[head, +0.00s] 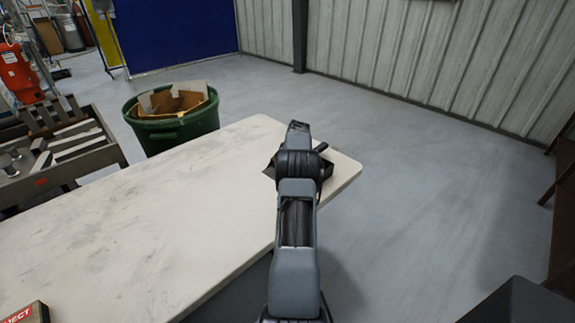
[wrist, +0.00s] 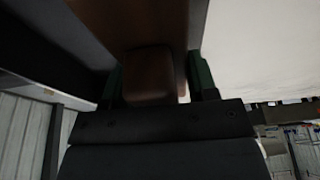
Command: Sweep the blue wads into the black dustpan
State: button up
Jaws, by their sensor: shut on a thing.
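In the wrist view, the two green-padded fingers of my gripper (wrist: 158,78) are shut on a brown wooden block (wrist: 148,92), which looks like a brush handle. A wider brown part (wrist: 150,22) lies beyond it. A dark surface fills the upper left there. In the head view, my arm reaches over the far right corner of the pale table (head: 130,215) and hides my gripper and the held thing. The black dustpan (head: 327,168) shows only in part beside my arm at that corner. No blue wads show in either view.
A green bin (head: 175,130) with cardboard stands past the table's far edge. A box marked "REJECT" (head: 28,313) lies at the table's near left. The table's middle is clear. Open floor (head: 430,180) lies to the right.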

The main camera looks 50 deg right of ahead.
jog(key=shift+r+p, duration=2.1)
jog(key=shift+r, duration=1.55)
